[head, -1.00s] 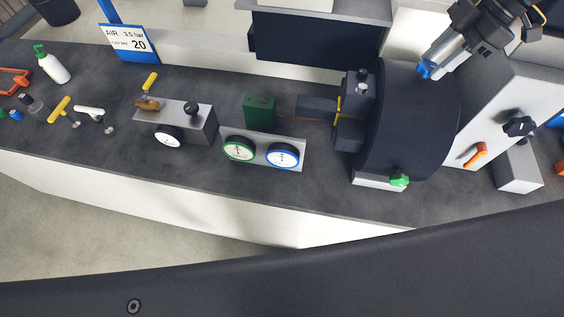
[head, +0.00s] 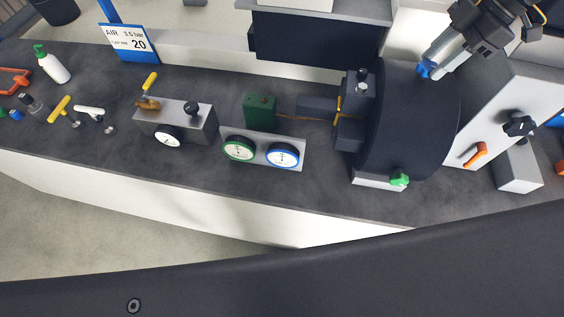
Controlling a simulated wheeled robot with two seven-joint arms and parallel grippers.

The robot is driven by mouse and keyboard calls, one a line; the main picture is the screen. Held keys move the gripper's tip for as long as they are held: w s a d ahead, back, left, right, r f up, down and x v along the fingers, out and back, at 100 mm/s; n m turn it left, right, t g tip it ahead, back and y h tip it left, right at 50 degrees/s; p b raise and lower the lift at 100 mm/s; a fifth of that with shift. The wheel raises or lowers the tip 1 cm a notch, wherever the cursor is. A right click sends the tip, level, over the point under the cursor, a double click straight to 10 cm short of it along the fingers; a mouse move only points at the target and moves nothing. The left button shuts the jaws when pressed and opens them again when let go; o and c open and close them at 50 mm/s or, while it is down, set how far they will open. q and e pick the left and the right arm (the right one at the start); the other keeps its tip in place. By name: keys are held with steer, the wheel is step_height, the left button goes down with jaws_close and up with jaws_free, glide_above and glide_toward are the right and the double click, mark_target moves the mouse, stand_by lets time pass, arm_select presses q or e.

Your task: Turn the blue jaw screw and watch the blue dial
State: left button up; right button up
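The blue jaw screw (head: 424,69) shows as a small blue knob at the upper edge of the large dark drum (head: 405,125). My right gripper (head: 434,62) comes in from the upper right, with its fingertips at the blue screw. They appear to be closed around it, though the fingers partly hide it. The blue dial (head: 283,155) is a white-faced gauge with a blue rim on a grey block near the bench's front edge. Its needle is too small to read exactly. My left gripper is not in view.
A green-rimmed dial (head: 239,148) sits left of the blue one. A green knob (head: 399,179) is at the drum's front foot. An orange lever (head: 475,155) and a black knob (head: 519,126) are at the right. Loose tools lie at the far left.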

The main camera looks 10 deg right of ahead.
steer(key=shift+o, duration=0.2)
steer(key=shift+r+p, duration=1.85)
steer(key=shift+r, duration=1.2)
steer(key=shift+o, duration=0.5)
steer(key=shift+o, duration=1.2)
steer(key=shift+r, duration=0.1)
